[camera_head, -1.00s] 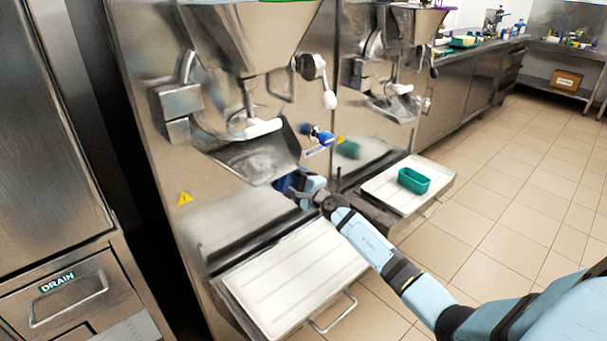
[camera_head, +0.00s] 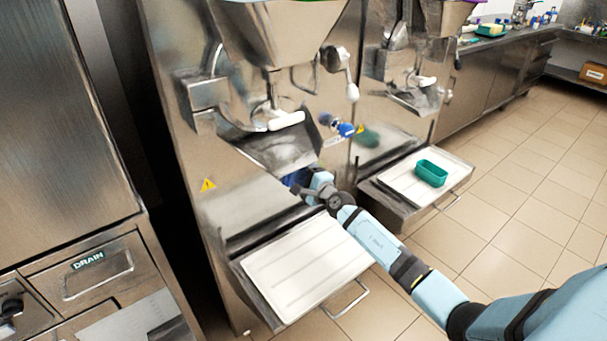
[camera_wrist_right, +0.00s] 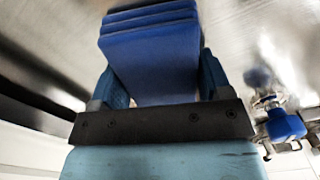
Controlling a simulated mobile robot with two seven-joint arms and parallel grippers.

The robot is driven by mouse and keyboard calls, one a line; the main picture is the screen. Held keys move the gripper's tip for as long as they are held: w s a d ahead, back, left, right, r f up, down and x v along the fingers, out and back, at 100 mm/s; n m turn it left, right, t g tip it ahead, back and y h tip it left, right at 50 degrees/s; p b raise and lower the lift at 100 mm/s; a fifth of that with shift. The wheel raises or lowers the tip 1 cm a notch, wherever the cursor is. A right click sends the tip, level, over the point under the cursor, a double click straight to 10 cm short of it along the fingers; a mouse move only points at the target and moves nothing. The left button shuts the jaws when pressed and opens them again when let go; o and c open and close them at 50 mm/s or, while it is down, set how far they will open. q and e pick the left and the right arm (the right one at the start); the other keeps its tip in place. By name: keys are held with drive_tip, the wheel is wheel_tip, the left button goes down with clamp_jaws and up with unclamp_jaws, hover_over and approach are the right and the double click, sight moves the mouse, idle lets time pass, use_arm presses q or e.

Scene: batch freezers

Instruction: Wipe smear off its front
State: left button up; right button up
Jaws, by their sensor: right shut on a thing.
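The near batch freezer (camera_head: 185,145) has a steel front with a hopper, a spout and a chute. My right gripper (camera_wrist_right: 155,85) is shut on a folded blue cloth (camera_wrist_right: 150,50), seen up close in the wrist view. In the head view the cloth (camera_head: 296,177) is mostly hidden, just under the chute and close to the freezer's front; I cannot tell whether it touches. A dark green patch (camera_head: 368,138) shows on steel to the right; I cannot tell if it is a smear or a reflection. My left gripper is not in view.
A white drip tray (camera_head: 305,265) sticks out below my right gripper. A second tray (camera_head: 400,183) with a green tub (camera_head: 431,173) is to its right. A blue valve (camera_head: 345,129) juts out beside the chute. Tiled floor (camera_head: 510,240) is clear at right.

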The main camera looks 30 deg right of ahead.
drive_tip(key=shift+s, duration=0.5)
drive_tip(key=s, duration=0.1)
drive_tip(key=s+p, duration=0.1)
drive_tip(key=shift+s+d, duration=0.4)
drive_tip(key=shift+s+d+p, duration=0.15)
drive_tip(key=shift+s+p, duration=0.15)
drive_tip(key=shift+s, duration=0.55)
drive_tip(key=s+p, duration=0.1)
drive_tip(key=s, duration=0.2)
drive_tip(key=shift+d, duration=0.1)
